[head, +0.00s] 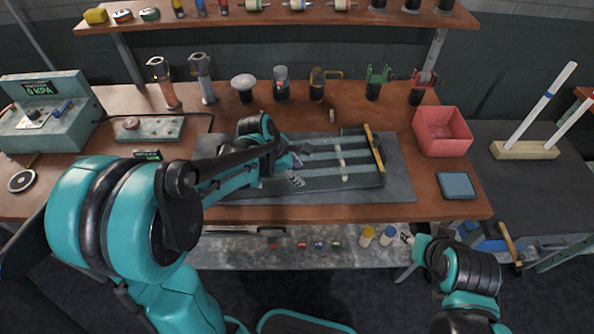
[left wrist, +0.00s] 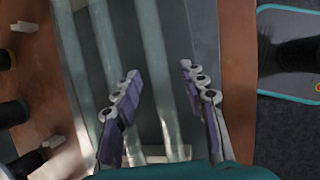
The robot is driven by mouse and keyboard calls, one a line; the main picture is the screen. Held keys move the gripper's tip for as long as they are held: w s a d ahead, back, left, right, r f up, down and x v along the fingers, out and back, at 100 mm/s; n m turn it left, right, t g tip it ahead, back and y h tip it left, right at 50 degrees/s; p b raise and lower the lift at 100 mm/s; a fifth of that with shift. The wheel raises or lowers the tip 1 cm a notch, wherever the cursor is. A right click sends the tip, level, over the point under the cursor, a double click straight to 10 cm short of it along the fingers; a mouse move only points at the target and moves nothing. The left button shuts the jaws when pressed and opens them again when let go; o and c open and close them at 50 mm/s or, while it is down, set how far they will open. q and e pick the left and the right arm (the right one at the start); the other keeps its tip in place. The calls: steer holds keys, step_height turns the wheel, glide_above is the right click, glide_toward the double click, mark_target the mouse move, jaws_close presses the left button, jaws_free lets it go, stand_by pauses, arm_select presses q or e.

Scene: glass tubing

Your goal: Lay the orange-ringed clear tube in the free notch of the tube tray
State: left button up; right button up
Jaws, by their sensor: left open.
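The dark tube tray (head: 362,182) lies on a grey mat in the middle of the bench. Long pale tubes or rails (head: 320,155) run along it; they also show in the left wrist view (left wrist: 160,60). I cannot make out an orange ring on any of them, nor tell which notch is free. My left gripper (head: 293,160) is over the tray's left part. In the left wrist view its fingers (left wrist: 160,105) are spread apart, with nothing visibly held between them. My right gripper (head: 407,238) is low at the bench's front edge, small and partly hidden; its jaw state is unclear.
A yellow-orange bar (head: 374,150) lies across the tray's right end. A red bin (head: 442,130) and a blue-grey pad (head: 456,186) are to the right. A wooden stand (head: 525,150) holds two white rods. Several fittings stand along the back; a pressure box (head: 45,115) is at left.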

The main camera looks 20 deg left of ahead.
arm_select(q)
steer(key=shift+r, duration=0.25)
steer(key=p+v, duration=0.4)
steer(key=v, duration=0.7)
steer(key=s+r+m+t+y, duration=0.2)
steer(key=s+m, duration=1.1)
steer(key=m, duration=0.8)
steer(key=shift+s+d+m+t+y+p, duration=0.2)
steer(key=shift+s+m+t+y+p, duration=0.15)
steer(key=shift+t+y, duration=0.4)
steer(key=shift+f, duration=0.15)
steer(key=shift+f+b, duration=0.5)
steer(key=shift+b, duration=0.2)
